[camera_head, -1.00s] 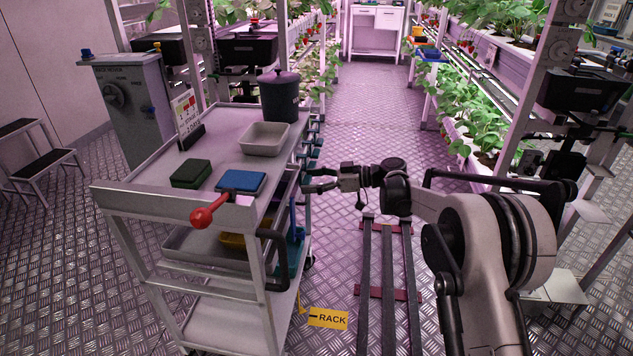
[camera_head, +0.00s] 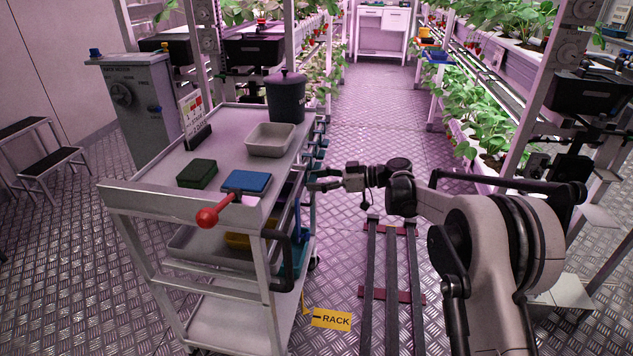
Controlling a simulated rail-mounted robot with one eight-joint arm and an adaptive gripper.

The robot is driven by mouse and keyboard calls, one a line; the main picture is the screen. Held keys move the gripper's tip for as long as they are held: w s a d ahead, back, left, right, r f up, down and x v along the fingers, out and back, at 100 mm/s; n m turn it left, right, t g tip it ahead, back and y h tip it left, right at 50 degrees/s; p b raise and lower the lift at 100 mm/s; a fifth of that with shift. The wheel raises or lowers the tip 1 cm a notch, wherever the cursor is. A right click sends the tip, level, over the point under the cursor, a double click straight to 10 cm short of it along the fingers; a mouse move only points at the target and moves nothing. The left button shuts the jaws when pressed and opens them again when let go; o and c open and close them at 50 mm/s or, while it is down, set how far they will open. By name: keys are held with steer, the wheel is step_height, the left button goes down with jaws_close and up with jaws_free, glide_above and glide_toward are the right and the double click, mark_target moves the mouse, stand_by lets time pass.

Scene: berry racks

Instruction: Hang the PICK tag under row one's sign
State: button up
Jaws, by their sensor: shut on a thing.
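My gripper (camera_head: 324,181) is beside the right side of the grey cart (camera_head: 140,203), near the row of small blue-grey pieces (camera_head: 318,140) along that side. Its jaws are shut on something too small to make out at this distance. I cannot tell from its look whether that is the PICK tag. No lettering reading PICK is legible in this view. Row one's sign cannot be told apart among the plant racks (camera_head: 480,115).
A yellow RACK floor label (camera_head: 331,319) lies nearby. The aisle (camera_head: 378,110) ahead is clear.

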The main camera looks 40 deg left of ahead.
steer(key=shift+r+p, duration=0.3)
steer(key=shift+r, duration=0.5)
steer(key=shift+w+d, duration=0.1)
steer(key=shift+d, duration=0.05)
steer(key=f+v, duration=0.1)
steer(key=v, duration=0.5)
steer(key=shift+w+d+b, duration=0.2)
steer(key=shift+d+b, duration=0.1)
stand_by(0.7)
